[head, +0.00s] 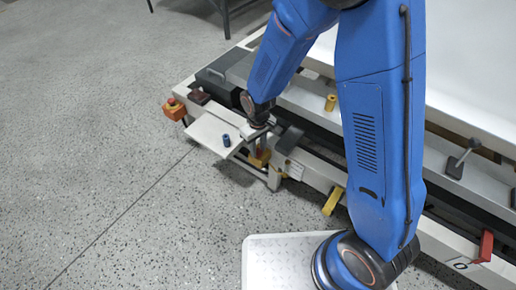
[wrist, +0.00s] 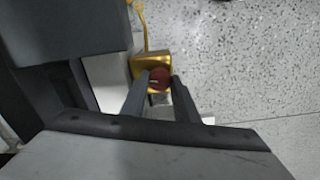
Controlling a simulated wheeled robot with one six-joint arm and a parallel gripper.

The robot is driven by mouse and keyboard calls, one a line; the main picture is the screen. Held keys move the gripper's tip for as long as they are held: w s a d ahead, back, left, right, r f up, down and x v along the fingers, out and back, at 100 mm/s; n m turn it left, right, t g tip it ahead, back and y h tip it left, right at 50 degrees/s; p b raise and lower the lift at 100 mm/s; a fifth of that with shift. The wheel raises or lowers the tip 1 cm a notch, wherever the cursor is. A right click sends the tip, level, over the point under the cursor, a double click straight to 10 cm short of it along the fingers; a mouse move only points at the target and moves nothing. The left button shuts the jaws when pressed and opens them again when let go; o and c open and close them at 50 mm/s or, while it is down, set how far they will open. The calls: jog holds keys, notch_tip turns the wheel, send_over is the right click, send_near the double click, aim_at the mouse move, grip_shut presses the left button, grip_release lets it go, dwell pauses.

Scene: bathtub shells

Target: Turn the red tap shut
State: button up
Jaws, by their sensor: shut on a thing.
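The red tap (wrist: 159,79) is a round dark red knob with a pale line on its face. It sits on a yellow body (wrist: 152,61) in the wrist view. My gripper (wrist: 160,77) has one finger on each side of the knob and is shut on it. In the head view my arm reaches down to the yellow body (head: 259,158) at the front of the bench, and the red knob is hidden there.
A white shelf (head: 208,134) with a small blue part stands left of the gripper. A yellow lever (head: 333,201) and a red lever (head: 486,246) stick out along the bench front. The floor at left is clear.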

aim_at(258, 151)
jog(key=shift+n, duration=1.6)
jog(key=o, duration=1.1)
jog(key=shift+c, duration=0.2)
jog(key=shift+r, duration=0.1)
notch_tip(258, 151, up, 17)
jog(key=shift+r, duration=0.1)
